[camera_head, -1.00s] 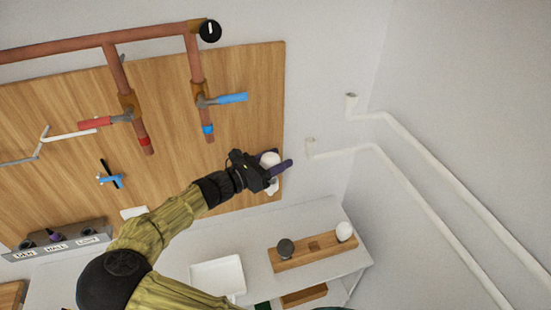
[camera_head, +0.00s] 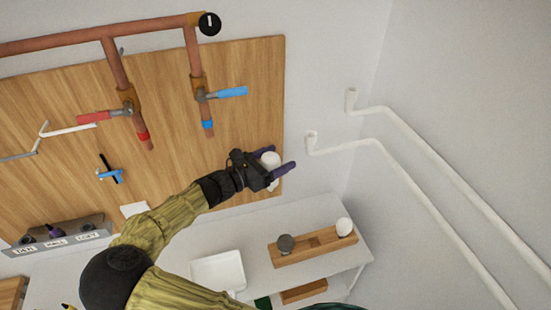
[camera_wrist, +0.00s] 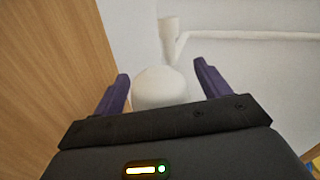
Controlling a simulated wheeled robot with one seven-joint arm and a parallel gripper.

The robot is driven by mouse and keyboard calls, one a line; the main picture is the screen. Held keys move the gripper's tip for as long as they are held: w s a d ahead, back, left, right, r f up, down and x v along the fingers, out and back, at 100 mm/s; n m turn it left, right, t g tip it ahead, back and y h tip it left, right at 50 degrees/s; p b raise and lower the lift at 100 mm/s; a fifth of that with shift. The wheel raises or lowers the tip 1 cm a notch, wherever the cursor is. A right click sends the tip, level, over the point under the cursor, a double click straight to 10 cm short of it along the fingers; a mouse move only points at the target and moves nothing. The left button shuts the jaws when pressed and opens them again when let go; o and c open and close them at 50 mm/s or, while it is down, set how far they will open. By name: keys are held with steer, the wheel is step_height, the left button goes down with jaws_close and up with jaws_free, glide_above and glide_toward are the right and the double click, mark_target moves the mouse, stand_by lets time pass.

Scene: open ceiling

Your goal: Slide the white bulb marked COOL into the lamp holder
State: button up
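A white round bulb (camera_head: 270,158) is at the right edge of the upright wooden board, between the fingers of my gripper (camera_head: 276,163). In the wrist view the bulb (camera_wrist: 160,86) sits between the two purple fingers (camera_wrist: 162,88). The right finger stands clear of it and the left finger is close beside it, so my gripper looks open around the bulb. The bulb's base and the lamp holder behind or below it are mostly hidden by my gripper. No COOL marking is readable.
A wooden rack (camera_head: 290,257) on the white shelf holds a dark grey bulb (camera_head: 285,244) and another white bulb (camera_head: 344,226). A white tray (camera_head: 218,270) lies left of it. White wall pipes (camera_head: 375,143) run right of the board. Copper pipes (camera_head: 116,70) with valves cross its upper part.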

steer(key=shift+s+a+f+b, duration=0.1)
steer(key=shift+s+a+b, duration=0.1)
steer(key=shift+a+b, duration=0.15)
steer(key=b+v, duration=0.6)
steer(key=v, duration=1)
steer(key=shift+s+a, duration=0.15)
steer(key=shift+a, duration=0.15)
